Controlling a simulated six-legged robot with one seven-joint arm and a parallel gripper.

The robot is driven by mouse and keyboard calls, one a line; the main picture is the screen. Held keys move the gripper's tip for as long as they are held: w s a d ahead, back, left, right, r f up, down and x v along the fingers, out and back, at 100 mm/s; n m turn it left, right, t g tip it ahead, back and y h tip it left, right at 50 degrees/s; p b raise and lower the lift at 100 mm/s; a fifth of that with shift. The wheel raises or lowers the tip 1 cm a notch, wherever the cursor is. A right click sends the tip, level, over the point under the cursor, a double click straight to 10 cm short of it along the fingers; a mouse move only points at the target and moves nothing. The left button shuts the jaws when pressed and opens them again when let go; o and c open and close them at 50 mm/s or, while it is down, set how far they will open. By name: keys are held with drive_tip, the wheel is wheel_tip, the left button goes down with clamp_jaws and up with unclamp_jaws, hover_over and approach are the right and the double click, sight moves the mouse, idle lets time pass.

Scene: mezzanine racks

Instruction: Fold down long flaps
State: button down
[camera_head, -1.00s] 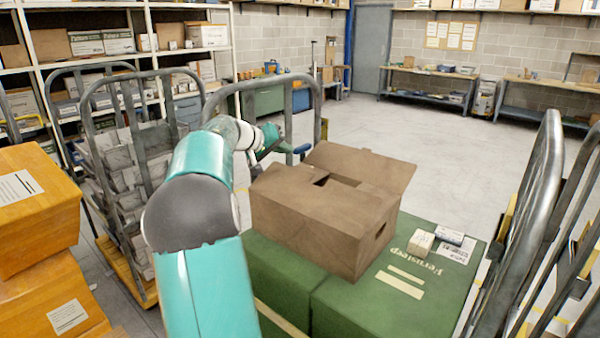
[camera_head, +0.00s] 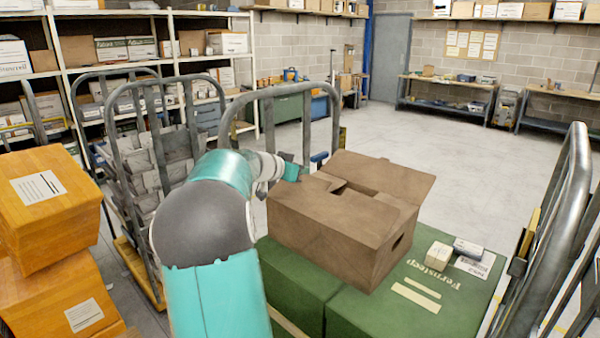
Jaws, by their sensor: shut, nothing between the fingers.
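A brown cardboard box (camera_head: 335,239) with a hand hole in its right end sits on green cases. Its near long flap (camera_head: 345,215) lies nearly flat over the top. A narrow dark gap shows between the flaps, with a short flap (camera_head: 308,184) folded in at the left end. My gripper (camera_head: 292,172) is at the box's back left edge, small and partly hidden by my arm. It looks shut and empty; I cannot tell whether it touches the box.
The green cases (camera_head: 385,320) carry two small boxes (camera_head: 438,255) to the right. Metal cart rails (camera_head: 570,210) stand at the right, and more rails (camera_head: 268,95) rise behind and left. Orange boxes (camera_head: 50,210) are stacked at the left. Open floor (camera_head: 430,140) lies beyond.

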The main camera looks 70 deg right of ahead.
hover_over(320, 185)
drive_tip(key=w+a, duration=0.1)
drive_tip(key=a, duration=0.2)
drive_tip(key=f, duration=0.2)
drive_tip(key=shift+d+f, duration=0.2)
drive_tip(key=shift+f, duration=0.1)
drive_tip(key=shift+s+d+f, duration=0.1)
drive_tip(key=shift+d+f, duration=0.1)
drive_tip(key=shift+f, duration=0.4)
drive_tip(key=shift+d+f, duration=0.2)
drive_tip(key=shift+f, duration=0.35)
drive_tip(key=shift+s+d+f, duration=0.1)
drive_tip(key=shift+d+f, duration=0.15)
drive_tip(key=shift+f, duration=0.3)
drive_tip(key=shift+s+d+f+t+y, duration=0.25)
drive_tip(key=shift+d+f+t+y, duration=0.15)
drive_tip(key=shift+f+y, duration=0.4)
drive_tip(key=shift+s+d+f+t+y, duration=0.3)
drive_tip(key=shift+d+f+y, duration=0.2)
drive_tip(key=shift+f+y, duration=0.25)
drive_tip(key=shift+d+f, duration=0.2)
drive_tip(key=shift+f, duration=0.65)
